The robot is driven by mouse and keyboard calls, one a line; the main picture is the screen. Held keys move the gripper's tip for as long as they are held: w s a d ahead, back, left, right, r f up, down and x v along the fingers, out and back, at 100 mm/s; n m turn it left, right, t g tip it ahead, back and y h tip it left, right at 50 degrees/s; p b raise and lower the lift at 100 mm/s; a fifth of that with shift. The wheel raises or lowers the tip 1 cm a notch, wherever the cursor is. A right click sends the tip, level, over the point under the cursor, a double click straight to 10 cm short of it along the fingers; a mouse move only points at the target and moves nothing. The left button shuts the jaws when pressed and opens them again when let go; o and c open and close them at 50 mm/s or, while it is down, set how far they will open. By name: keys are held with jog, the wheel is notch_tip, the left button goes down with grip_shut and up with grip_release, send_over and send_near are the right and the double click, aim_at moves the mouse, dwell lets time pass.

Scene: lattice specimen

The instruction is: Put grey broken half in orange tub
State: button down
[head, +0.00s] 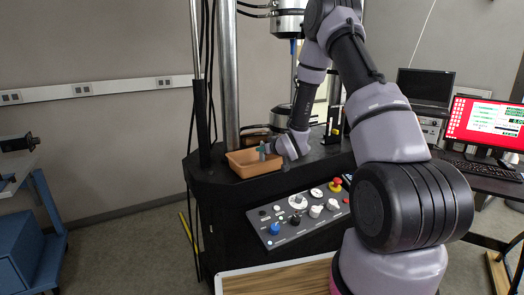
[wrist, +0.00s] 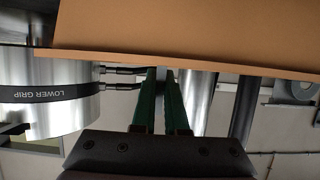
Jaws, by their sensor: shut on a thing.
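The orange tub (head: 243,169) sits on the dark machine table, left of its middle. Its wall also fills the top of the wrist view (wrist: 190,35). My gripper (head: 264,150) is at the tub's right part, level with or just above its rim. In the wrist view my gripper's green fingers (wrist: 164,84) are shut on the grey broken half (wrist: 165,77), a small grey patch between their tips. The tub's edge hides most of the tips and of the piece. The held piece is too small to make out in the head view.
A steel column (head: 229,75) stands behind the tub. The machine's lower grip (wrist: 65,95) is close by in the wrist view. A control panel (head: 300,212) with knobs and a red button slopes at the front. A monitor (head: 487,125) stands at right.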

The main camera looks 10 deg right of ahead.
jog(key=shift+f, duration=0.15)
jog(key=c, duration=0.9)
grip_release()
jog(key=shift+c, duration=0.2)
